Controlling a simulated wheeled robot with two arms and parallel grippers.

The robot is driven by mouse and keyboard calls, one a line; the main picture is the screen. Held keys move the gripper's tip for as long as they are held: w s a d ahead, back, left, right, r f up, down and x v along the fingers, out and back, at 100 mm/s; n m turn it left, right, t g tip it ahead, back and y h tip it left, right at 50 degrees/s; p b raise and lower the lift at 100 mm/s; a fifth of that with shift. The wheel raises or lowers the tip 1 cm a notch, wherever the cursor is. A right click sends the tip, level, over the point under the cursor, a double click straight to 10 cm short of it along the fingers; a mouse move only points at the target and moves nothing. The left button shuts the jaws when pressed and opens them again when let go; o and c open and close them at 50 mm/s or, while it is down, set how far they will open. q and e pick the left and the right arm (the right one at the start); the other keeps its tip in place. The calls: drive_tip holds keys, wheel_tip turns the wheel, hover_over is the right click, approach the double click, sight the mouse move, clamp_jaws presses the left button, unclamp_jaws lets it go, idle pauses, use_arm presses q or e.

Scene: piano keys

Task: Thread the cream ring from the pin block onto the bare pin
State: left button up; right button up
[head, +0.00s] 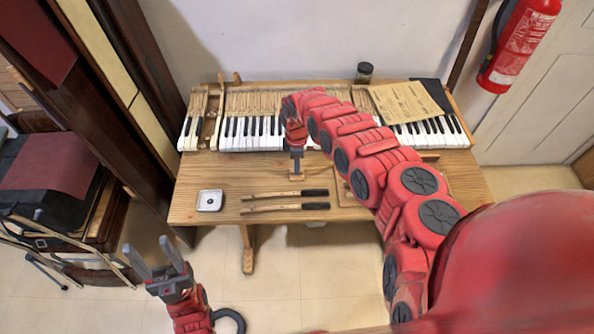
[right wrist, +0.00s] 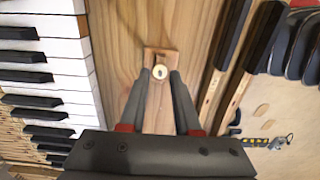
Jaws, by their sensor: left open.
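The pin block (right wrist: 161,53) is a small square of wood on the bench, and it also shows under my right gripper in the head view (head: 297,178). The cream ring (right wrist: 160,72) is seen from above around the dark pin on that block. My right gripper (right wrist: 160,75) is open, with one fingertip on each side of the ring and a gap visible to each. Its fingers also point down at the block in the head view (head: 296,172). My left gripper (head: 149,245) is open and empty, away from the bench at lower left. I cannot make out the bare pin.
The piano keys (head: 252,132) run along the back of the bench (head: 190,180). A paper sheet (head: 405,102) and a dark jar (head: 364,72) are at the back right.

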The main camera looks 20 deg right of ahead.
drive_tip(key=shift+f+b, duration=0.4)
drive_tip(key=shift+f, duration=0.1)
idle(0.4)
drive_tip(key=c, duration=0.3)
